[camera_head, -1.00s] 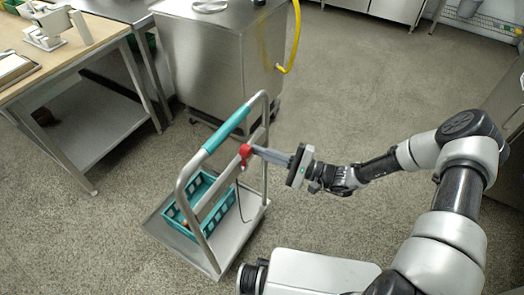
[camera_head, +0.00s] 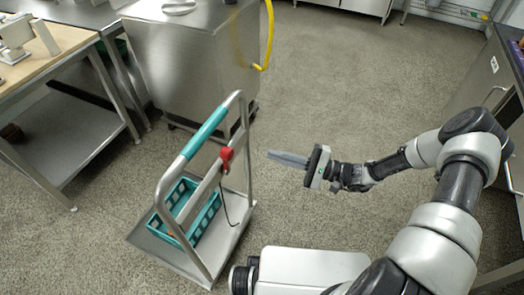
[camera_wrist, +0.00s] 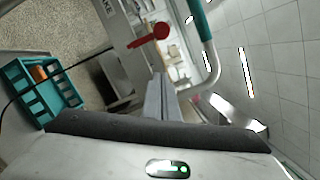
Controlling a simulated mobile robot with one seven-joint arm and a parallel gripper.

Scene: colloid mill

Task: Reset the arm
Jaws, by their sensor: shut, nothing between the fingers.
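My gripper (camera_head: 270,154) is shut and empty in the head view, held out to the left in the air. It is to the right of the cart (camera_head: 235,245), apart from its frame. A red lever-like part (camera_head: 226,155) sits on the cart's upright frame, just left of my fingertips with a gap between. In the wrist view my closed fingers (camera_wrist: 159,80) point up the picture, with the red part (camera_wrist: 150,36) beyond them and to the left.
The cart has a teal handle grip (camera_head: 206,132) and carries a teal crate (camera_head: 208,218) with an orange item. A steel cabinet (camera_head: 185,65) with a yellow hose (camera_head: 269,35) and a workbench (camera_head: 45,65) stand behind. Open floor (camera_head: 330,85) lies beyond my arm.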

